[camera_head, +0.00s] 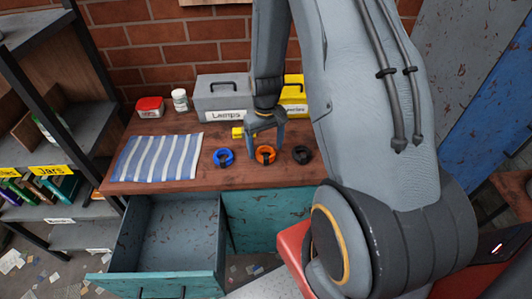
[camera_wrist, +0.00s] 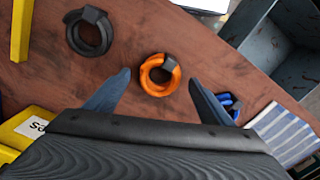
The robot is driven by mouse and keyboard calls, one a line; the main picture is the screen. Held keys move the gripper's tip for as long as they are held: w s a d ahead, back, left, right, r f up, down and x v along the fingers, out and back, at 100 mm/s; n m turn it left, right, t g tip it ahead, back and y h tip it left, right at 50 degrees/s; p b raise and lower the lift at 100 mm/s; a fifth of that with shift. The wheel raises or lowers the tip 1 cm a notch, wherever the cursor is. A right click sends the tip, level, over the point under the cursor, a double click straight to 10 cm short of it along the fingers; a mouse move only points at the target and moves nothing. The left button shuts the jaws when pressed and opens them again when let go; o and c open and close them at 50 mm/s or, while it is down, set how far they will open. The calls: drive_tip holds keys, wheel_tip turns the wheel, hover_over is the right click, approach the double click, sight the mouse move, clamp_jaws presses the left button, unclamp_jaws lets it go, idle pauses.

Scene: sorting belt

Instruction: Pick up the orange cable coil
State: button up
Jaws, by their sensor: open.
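The orange cable coil (camera_head: 265,155) lies on the wooden bench top between a blue coil (camera_head: 223,157) and a black coil (camera_head: 302,155). In the wrist view the orange coil (camera_wrist: 160,75) lies just beyond and between the spread fingertips, with a dark clip on its upper right side. My gripper (camera_head: 266,140) is open and empty above the orange coil; its two fingers (camera_wrist: 160,82) stand wide apart in the wrist view. In that view the black coil (camera_wrist: 89,35) is at upper left and the blue coil (camera_wrist: 229,103) is partly hidden behind the right finger.
A grey box labelled Lamps (camera_head: 221,97) and a yellow box (camera_head: 294,98) stand behind the coils. A striped cloth (camera_head: 158,158) lies at left, with a red-lidded tub (camera_head: 150,107) and a white bottle (camera_head: 180,100) behind it. An open, empty-looking drawer (camera_head: 172,235) juts out below.

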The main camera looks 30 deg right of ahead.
drive_tip(key=shift+f, duration=0.4)
drive_tip(key=c, duration=1.2)
drive_tip(key=shift+r, duration=0.1)
